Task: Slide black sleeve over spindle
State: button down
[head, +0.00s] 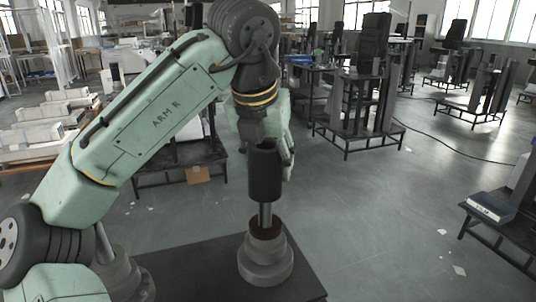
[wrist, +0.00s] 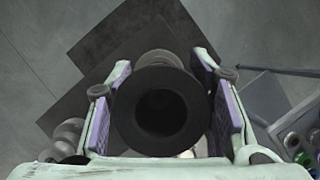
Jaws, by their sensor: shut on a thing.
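The black sleeve (head: 265,175) is an upright dark cylinder held below my arm in the head view. My gripper (head: 268,140) is shut on it, and the wrist view shows its two purple-lined fingers on either side of the sleeve (wrist: 160,72). The spindle (head: 265,212) is a grey metal rod rising from a stepped round base (head: 265,265). The sleeve's lower end is at the upper part of the rod, in line with it. Whether the rod's tip is inside the sleeve is hidden. In the wrist view the sleeve's bore looks dark.
The base stands on a dark table (head: 200,275), whose right edge is close by. Another rod on a round base (head: 120,275) stands to the left, partly behind my arm. A side table with a blue-and-white box (head: 491,207) is at the right. Open floor lies between.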

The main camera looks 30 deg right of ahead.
aim_at(259, 151)
jog(key=shift+f+b, duration=1.3)
jog(key=shift+f, duration=1.9)
jog(key=c, duration=0.7)
grip_release()
jog(key=shift+f, duration=0.1)
jog(key=v, duration=1.2)
